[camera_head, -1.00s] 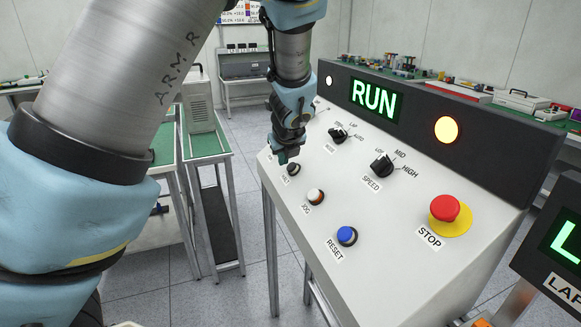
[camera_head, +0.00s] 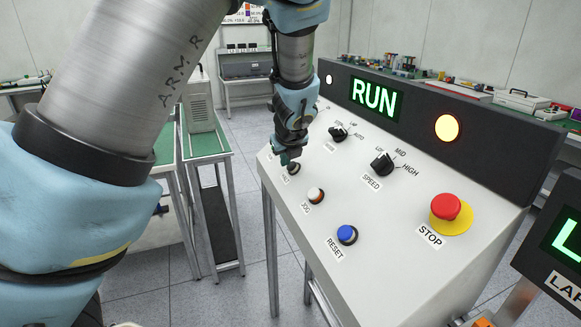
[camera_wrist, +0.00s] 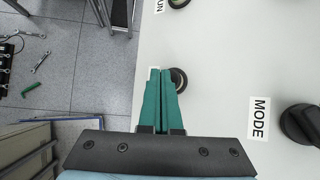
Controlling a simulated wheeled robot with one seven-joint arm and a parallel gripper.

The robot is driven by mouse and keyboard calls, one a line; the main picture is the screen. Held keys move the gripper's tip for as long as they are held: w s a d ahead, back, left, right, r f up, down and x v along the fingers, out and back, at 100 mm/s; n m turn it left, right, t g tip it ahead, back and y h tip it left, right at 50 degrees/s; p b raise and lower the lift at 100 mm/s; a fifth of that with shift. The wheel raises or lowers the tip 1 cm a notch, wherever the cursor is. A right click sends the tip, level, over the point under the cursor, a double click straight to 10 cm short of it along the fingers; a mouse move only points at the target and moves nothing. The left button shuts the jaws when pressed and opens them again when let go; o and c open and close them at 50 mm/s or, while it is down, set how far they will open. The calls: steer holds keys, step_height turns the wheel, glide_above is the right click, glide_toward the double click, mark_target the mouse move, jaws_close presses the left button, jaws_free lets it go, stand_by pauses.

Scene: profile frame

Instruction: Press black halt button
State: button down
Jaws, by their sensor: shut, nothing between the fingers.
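The black halt button (camera_head: 293,168) is a small round button low on the left part of the sloped white panel (camera_head: 400,240), with a small label beside it that I cannot fully read. My gripper (camera_head: 286,160) is shut and empty, its tips right at the button's upper left edge in the head view. In the wrist view, the green fingertips (camera_wrist: 163,72) lie together and cover the left part of the dark button (camera_wrist: 179,79). I cannot tell whether they touch it.
White JOG button (camera_head: 316,195), blue RESET button (camera_head: 347,235) and red STOP button (camera_head: 446,207) sit to the right on the panel. MODE knob (camera_head: 338,133) and SPEED knob (camera_head: 382,164) are above. The display (camera_head: 376,98) reads RUN; an amber lamp (camera_head: 449,127) is lit.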

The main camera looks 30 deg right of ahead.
steer(key=shift+d+f, duration=0.4)
steer(key=shift+f, duration=0.05)
stand_by(1.0)
stand_by(0.3)
steer(key=shift+a+r, duration=0.65)
steer(key=shift+r, duration=0.15)
steer(key=a+r+p, duration=0.1)
steer(key=r, duration=0.1)
steer(key=a+r+p, duration=0.1)
steer(key=a+r, duration=0.1)
steer(key=shift+w+a, duration=0.1)
steer(key=shift+w, duration=0.1)
steer(key=shift+f, duration=0.1)
stand_by(0.7)
